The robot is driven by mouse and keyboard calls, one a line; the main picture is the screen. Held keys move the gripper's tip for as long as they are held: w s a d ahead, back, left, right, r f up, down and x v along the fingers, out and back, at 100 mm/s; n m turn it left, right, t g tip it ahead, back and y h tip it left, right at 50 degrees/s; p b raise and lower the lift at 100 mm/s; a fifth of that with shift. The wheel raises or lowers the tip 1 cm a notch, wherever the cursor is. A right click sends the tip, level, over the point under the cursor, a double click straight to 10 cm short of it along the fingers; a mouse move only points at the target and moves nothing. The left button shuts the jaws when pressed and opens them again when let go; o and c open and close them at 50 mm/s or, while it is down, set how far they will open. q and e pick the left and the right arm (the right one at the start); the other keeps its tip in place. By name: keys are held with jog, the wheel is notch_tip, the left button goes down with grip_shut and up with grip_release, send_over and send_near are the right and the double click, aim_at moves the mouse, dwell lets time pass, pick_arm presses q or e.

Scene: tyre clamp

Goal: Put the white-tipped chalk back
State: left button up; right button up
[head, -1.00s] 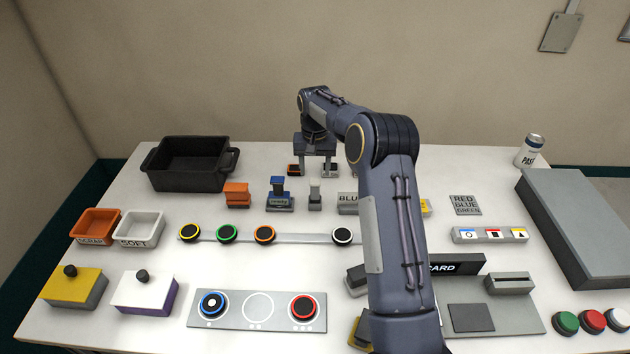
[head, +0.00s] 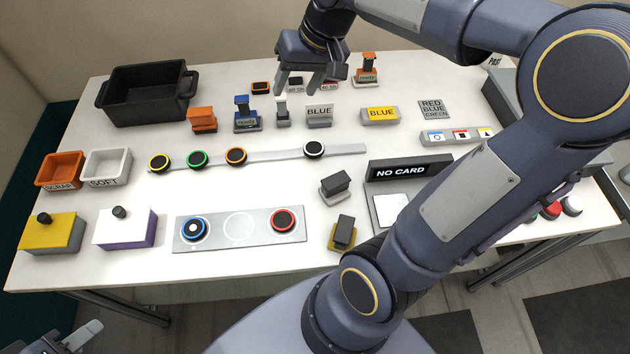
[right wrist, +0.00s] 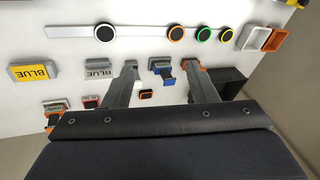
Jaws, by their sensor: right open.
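A small pale grey-white upright piece on a grey base (head: 282,112) stands in the middle row in the head view. It may be the white-tipped chalk, but it is too small to be sure. My right gripper (head: 298,88) is open, its fingers pointing down just behind and above that piece. No object shows held in it. In the right wrist view, the right gripper (right wrist: 157,82) has its fingers wide apart, with a blue-handled stamp (right wrist: 162,72) seen between them. A sliver of my left gripper (head: 80,338) shows at the bottom-left corner; its opening is unclear.
The blue stamp (head: 243,118) and an orange block (head: 202,119) stand left of the pale piece. A grey BLUE block (head: 319,116) stands close on its right. An orange-topped stamp (head: 367,72) stands behind right. A black bin (head: 150,95) is at back left.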

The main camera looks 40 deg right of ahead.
jog(key=s+a+f+n+t, duration=0.1)
jog(key=s+a+f, duration=0.2)
jog(key=s, duration=0.5)
jog(key=s+a+f+n+t+y, duration=0.1)
jog(key=s+a+f, duration=0.2)
jog(key=s+a, duration=0.3)
jog(key=s, duration=0.2)
jog(key=shift+s, duration=0.4)
